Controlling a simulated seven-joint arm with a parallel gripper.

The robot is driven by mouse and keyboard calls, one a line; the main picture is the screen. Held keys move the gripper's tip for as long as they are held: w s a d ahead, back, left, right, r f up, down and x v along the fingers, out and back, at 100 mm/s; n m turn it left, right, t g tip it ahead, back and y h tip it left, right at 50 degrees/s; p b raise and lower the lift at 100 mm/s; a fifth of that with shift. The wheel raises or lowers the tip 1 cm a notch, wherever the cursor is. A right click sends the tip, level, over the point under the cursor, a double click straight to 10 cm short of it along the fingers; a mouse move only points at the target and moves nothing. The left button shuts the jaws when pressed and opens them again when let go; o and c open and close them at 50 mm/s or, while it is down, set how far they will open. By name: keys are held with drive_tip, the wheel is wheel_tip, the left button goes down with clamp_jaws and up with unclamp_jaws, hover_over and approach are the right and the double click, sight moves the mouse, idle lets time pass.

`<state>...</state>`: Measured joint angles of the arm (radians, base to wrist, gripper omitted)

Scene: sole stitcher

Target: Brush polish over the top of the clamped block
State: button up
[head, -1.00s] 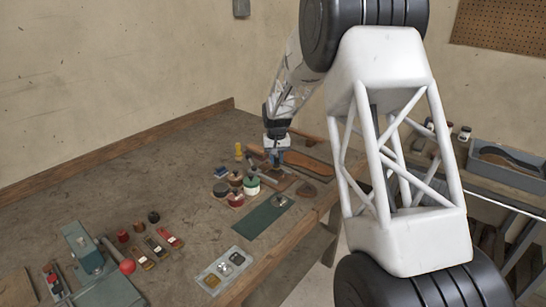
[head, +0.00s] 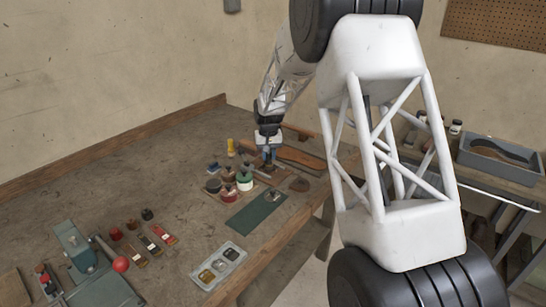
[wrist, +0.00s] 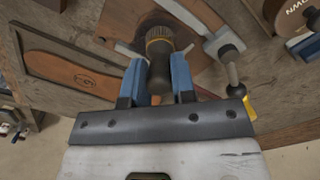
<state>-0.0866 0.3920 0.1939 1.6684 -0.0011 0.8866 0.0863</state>
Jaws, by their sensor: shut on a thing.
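My gripper (head: 267,151) is over the far end of the bench, near the group of pots. In the wrist view, its two blue fingers (wrist: 158,66) are shut on a dark-handled tool (wrist: 158,45) with a ribbed brass band. I cannot tell whether the tool has bristles, as its far end is not clear. A grey-green clamp (head: 75,246) with a red ball (head: 121,264) stands at the near left of the bench, far from my gripper. I cannot make out the block in it.
Several round pots (head: 245,181) stand near my gripper, beside a green mat (head: 257,210). A metal tray (head: 219,267) lies at the front edge. A brown sole (wrist: 75,72) and a hammer-like tool (wrist: 230,65) lie close by. The mid-left bench is bare.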

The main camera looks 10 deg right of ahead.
drive_tip(key=shift+w+a, duration=1.35)
drive_tip(key=shift+w, duration=0.1)
drive_tip(key=shift+s+d, duration=2.45)
drive_tip(key=shift+s, duration=0.2)
wheel_tip(320, 180, up, 8)
drive_tip(key=shift+w+a, duration=0.35)
drive_tip(key=shift+w, duration=0.4)
drive_tip(key=shift+w+a, duration=0.35)
drive_tip(key=shift+w, duration=0.35)
